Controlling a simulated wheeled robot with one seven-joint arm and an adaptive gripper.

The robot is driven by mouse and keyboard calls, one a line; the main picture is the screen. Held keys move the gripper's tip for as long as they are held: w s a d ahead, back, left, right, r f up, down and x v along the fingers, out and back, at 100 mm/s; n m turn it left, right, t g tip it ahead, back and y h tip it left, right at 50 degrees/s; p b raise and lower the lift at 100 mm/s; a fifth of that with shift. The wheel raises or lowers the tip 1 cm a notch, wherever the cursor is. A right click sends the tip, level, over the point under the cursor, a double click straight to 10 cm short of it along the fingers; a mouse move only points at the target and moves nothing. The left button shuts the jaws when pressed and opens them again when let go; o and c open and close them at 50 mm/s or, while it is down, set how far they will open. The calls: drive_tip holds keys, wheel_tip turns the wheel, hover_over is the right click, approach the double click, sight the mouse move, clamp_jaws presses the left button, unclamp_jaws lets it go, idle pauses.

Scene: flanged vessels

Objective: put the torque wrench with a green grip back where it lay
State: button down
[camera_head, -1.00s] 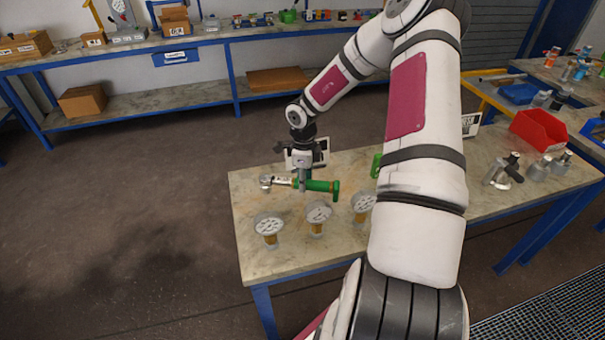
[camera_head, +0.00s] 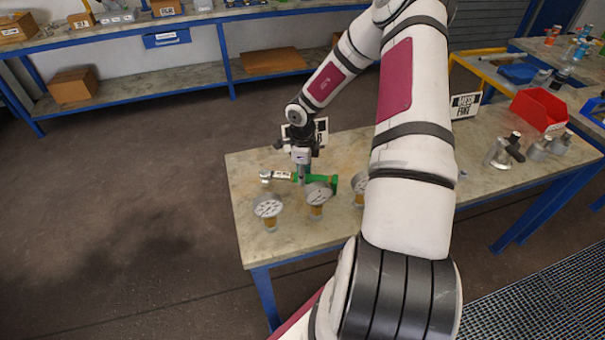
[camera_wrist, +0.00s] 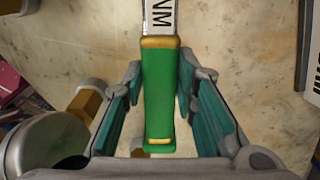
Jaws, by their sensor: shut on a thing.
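The torque wrench with a green grip (camera_head: 325,183) is held level over the left part of the workbench, just behind a row of dial gauges. Its silver head (camera_head: 266,175) points left in the head view. My gripper (camera_head: 300,178) is shut on the wrench, with a finger on each side of the green grip. The wrist view shows the green grip (camera_wrist: 160,90) between the teal finger pads, with the pale labelled shaft running upward. I cannot tell whether the wrench touches the bench.
The dial gauges, left (camera_head: 268,208), middle (camera_head: 317,195) and right (camera_head: 359,185), stand close in front of the wrench. A printed card (camera_head: 320,130) stands behind my gripper. A red bin (camera_head: 538,108) and metal fittings are at right. Bare bench top (camera_head: 245,160) lies at far left.

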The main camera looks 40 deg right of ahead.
drive_tip(key=shift+f, duration=0.45)
idle(0.3)
drive_tip(key=c, duration=1.2)
unclamp_jaws()
wheel_tip(320, 180, up, 12)
